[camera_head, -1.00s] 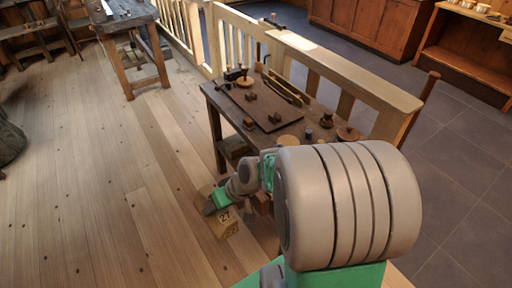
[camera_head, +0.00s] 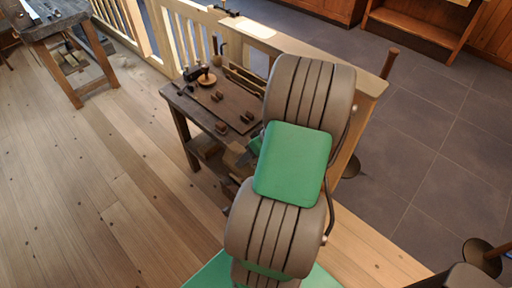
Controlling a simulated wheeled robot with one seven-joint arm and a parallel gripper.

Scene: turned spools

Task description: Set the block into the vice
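Several small brown blocks lie on a dark board (camera_head: 206,98) on the workbench, one of them (camera_head: 217,96) near its middle and another (camera_head: 247,116) nearer my arm. I cannot tell which is the task's block. A dark metal fitting (camera_head: 192,74) at the bench's far left corner may be the vice; it is too small to be sure.
A round wooden piece (camera_head: 207,79) stands beside the dark fitting. A pale wooden railing (camera_head: 262,42) runs behind the bench. My arm covers the bench's right part. Another workbench (camera_head: 62,28) stands at upper left. The plank floor (camera_head: 110,170) at left is open.

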